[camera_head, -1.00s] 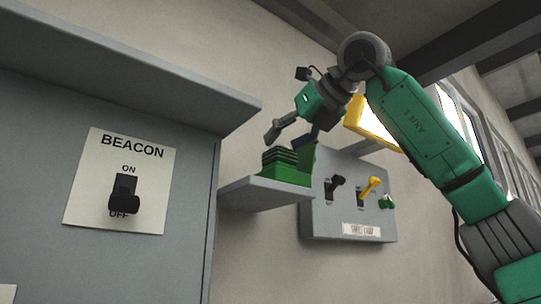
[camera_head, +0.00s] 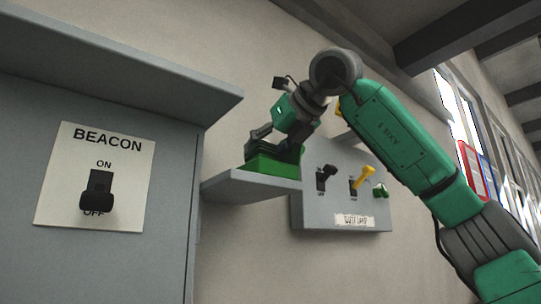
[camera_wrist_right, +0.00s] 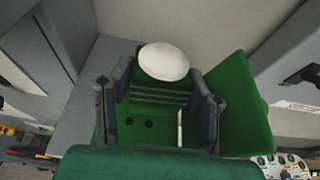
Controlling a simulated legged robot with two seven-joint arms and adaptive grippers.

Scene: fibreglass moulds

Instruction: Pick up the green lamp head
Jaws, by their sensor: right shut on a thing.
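The green lamp head (camera_head: 270,165), a ribbed block, rests on a grey shelf (camera_head: 240,187) in the head view. My right gripper (camera_head: 275,145) is down over it, with its fingers closed on its upper, ribbed part. In the right wrist view, the lamp head (camera_wrist_right: 155,125) lies between the two fingers of my right gripper (camera_wrist_right: 162,95). A white oval part (camera_wrist_right: 164,62) shows at its far end, and a green panel (camera_wrist_right: 232,105) stands at the right. My left gripper is not in view.
A grey panel (camera_head: 345,208) with black, yellow and green switches is on the wall to the right of the shelf. A grey cabinet with a BEACON switch (camera_head: 97,190) stands at the left. The wall above the shelf is clear.

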